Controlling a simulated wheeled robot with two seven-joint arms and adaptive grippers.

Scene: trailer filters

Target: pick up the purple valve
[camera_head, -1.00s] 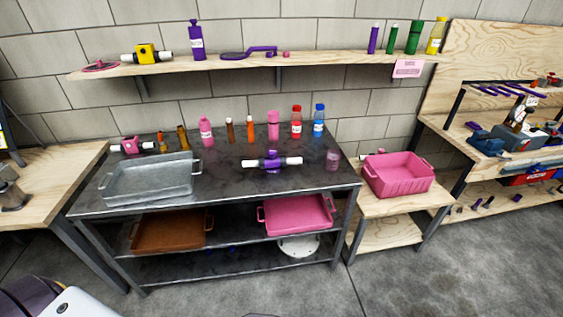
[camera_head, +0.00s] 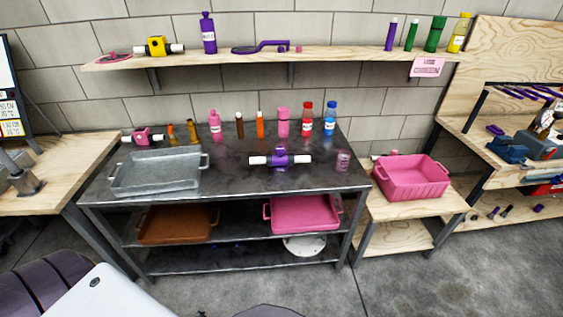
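The purple valve (camera_head: 280,158) lies on the dark metal table (camera_head: 240,185), right of the table's middle. It has a purple body and white pipe ends to the left and right. Nothing touches it from above. Neither of my grippers shows in the head view. Only dark and white parts of my own body show at the bottom left and bottom edge, well short of the table.
A grey metal tray (camera_head: 157,174) sits left of the valve. Several bottles and tubes stand behind it, including a blue-capped bottle (camera_head: 330,118). A pink valve (camera_head: 142,136) lies at the back left. A pink bin (camera_head: 412,178) stands on the low wooden table (camera_head: 420,208) at right.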

